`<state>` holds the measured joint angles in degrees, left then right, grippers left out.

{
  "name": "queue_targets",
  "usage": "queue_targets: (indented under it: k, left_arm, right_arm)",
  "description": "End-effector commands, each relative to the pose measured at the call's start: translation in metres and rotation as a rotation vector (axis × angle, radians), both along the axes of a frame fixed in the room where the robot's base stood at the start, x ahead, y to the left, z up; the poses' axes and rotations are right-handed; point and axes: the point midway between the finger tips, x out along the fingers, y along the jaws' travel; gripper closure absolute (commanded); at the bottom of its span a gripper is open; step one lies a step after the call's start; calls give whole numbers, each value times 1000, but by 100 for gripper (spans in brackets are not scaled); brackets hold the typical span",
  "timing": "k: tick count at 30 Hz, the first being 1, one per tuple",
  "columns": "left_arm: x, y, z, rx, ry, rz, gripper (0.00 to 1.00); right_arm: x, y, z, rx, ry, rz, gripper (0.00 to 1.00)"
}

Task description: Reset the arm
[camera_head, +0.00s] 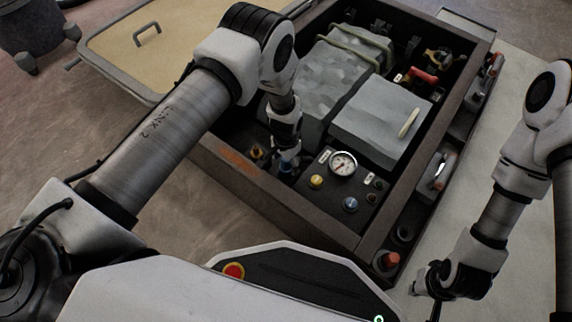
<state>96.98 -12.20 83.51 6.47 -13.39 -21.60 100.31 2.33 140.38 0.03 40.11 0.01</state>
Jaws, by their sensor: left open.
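My left arm reaches in from the left over the open equipment box (340,243). My left gripper (285,168) points down inside the box's near left corner, beside the gauge panel (330,200). It is open, and its fingertips are partly hidden by the arm and shadow. I cannot tell whether it touches anything there. My right arm hangs at the right, outside the box. Its gripper (432,302) points down near the bottom edge over the pale surface, and its fingers are too small and dark to read.
The panel carries a round gauge (343,164) and coloured knobs. Grey blocks (382,122) fill the box's middle. A side ledge holds a handled part (436,171) and a red-capped part (388,262). A tan lid with a handle (146,34) lies at upper left. Pale surface (480,130) is clear.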

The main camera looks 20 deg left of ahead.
Motion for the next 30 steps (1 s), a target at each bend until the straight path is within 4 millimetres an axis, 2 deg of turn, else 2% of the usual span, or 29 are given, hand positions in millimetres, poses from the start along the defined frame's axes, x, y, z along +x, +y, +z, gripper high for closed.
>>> queue_targets:
  k: [1,6,10,14,22,23,25,26,29,30]
  left_arm:
    - [1,0,14,2,-3,-1,29]
    - [1,0,58,1,-3,-1,29]
    - [1,0,82,1,-2,-1,29]
    - [0,0,92,0,0,-1,29]
    - [0,0,93,0,0,-1,29]
    - [0,0,94,0,1,-1,29]
    - [-7,5,104,-5,22,14,29]
    - [-16,11,108,-9,45,31,29]
    - [-80,39,109,-1,170,74,29]
    - [-110,52,110,10,208,95,29]
  right_arm:
    - [0,0,0,0,0,0,100]
    - [0,0,0,0,0,0,100]
    - [0,0,0,0,0,0,100]
    - [0,0,0,0,0,0,100]
    - [1,0,0,0,-3,-4,100]
    - [3,-1,3,-1,-8,-11,100]
    - [2,-1,22,-1,-6,-10,100]
    - [2,-1,32,-1,-5,-9,100]
    - [2,-1,57,-1,-5,-7,100]
    - [1,-1,67,-1,-4,-6,100]
